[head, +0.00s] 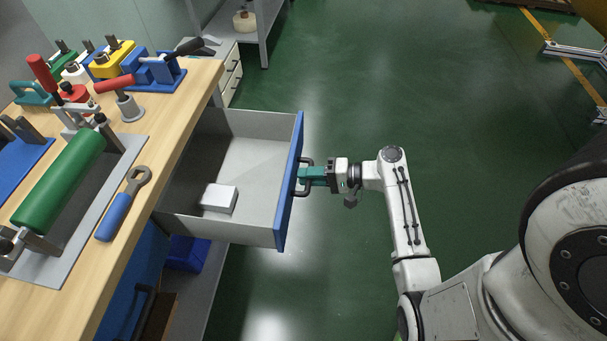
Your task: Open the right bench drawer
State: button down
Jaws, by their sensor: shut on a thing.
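The right bench drawer (252,152) stands pulled far out from the wooden bench (186,100). It has grey walls and a blue front (290,190). A small white box (219,198) lies inside it, near the front corner of the picture. A dark bow handle (304,163) sits on the outer face of the blue front. My gripper (306,175), with teal fingers, is shut on the handle from the right. The fingertips are partly hidden at the handle.
The bench top holds a green roller (62,180), a wrench with a blue grip (123,205) and several clamps and fixtures. A grey shelf (262,25) and small drawer cabinet (231,75) stand behind. Green floor (430,90) to the right is clear.

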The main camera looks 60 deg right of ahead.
jog(key=shift+f, duration=0.1)
jog(key=c, duration=1.1)
grip_release()
jog(key=v, duration=1)
jog(key=shift+s, duration=0.35)
